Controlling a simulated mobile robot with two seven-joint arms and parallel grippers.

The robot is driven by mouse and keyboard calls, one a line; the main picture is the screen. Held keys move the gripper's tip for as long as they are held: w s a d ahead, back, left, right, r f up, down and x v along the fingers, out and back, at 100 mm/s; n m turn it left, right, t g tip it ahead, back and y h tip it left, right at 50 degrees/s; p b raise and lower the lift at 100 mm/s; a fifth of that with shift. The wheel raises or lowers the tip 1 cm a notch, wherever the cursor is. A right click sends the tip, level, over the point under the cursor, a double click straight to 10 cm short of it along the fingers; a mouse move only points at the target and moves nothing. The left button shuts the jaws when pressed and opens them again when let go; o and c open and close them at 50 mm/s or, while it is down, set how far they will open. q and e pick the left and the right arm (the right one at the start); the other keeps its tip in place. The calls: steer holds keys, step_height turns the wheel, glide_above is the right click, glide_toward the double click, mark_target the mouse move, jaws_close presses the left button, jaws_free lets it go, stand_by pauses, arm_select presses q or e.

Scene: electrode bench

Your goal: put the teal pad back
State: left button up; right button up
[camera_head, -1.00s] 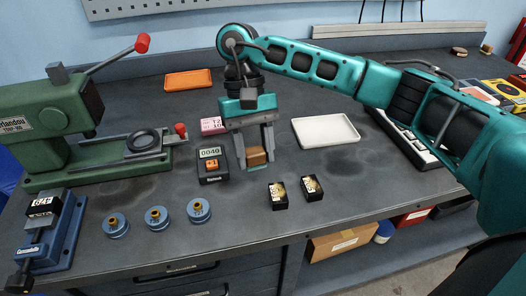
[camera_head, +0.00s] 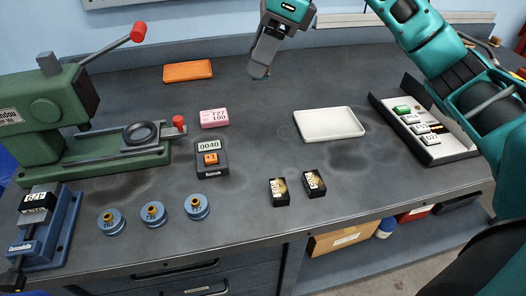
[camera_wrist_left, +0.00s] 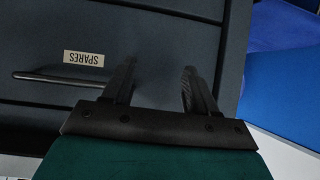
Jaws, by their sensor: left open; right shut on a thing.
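My right gripper (camera_head: 261,72) is raised over the back middle of the bench, left of and behind the white tray (camera_head: 353,137). It is shut on a small block; the fingers hide most of it, and its colour cannot be told clearly now. I cannot make out a teal pad for certain. A small green piece (camera_head: 402,109) lies at the back of the dark-walled holder (camera_head: 450,150) on the right, by several labelled pieces. My left gripper (camera_wrist_left: 158,80) is open and empty in the left wrist view, before a drawer front labelled SPARES (camera_wrist_left: 84,58).
A scale (camera_head: 210,172) reading 0040 carries an orange piece. Two black boxes (camera_head: 278,192) and several blue round pots (camera_head: 153,214) stand near the front edge. A green press (camera_head: 45,115) and blue vise (camera_head: 50,235) are left. An orange tray (camera_head: 188,71) lies behind.

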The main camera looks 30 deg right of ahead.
steer(key=shift+d+r+m+t, duration=0.2)
steer(key=shift+r+m+t, duration=0.1)
steer(key=shift+r+m, duration=0.4)
steer(key=shift+f+m, duration=0.3)
step_height(320, 180, down, 19)
steer(key=shift+f+b, duration=0.2)
steer(key=shift+b, duration=0.95)
steer(key=shift+f, duration=0.1)
steer(key=o, duration=0.9)
steer(key=shift+o, duration=0.2)
steer(key=shift+r, duration=0.25)
steer(key=v, duration=1.1)
steer(key=shift+s+r+p, duration=0.2)
steer(key=shift+r+p, duration=0.15)
steer(key=shift+p, duration=0.1)
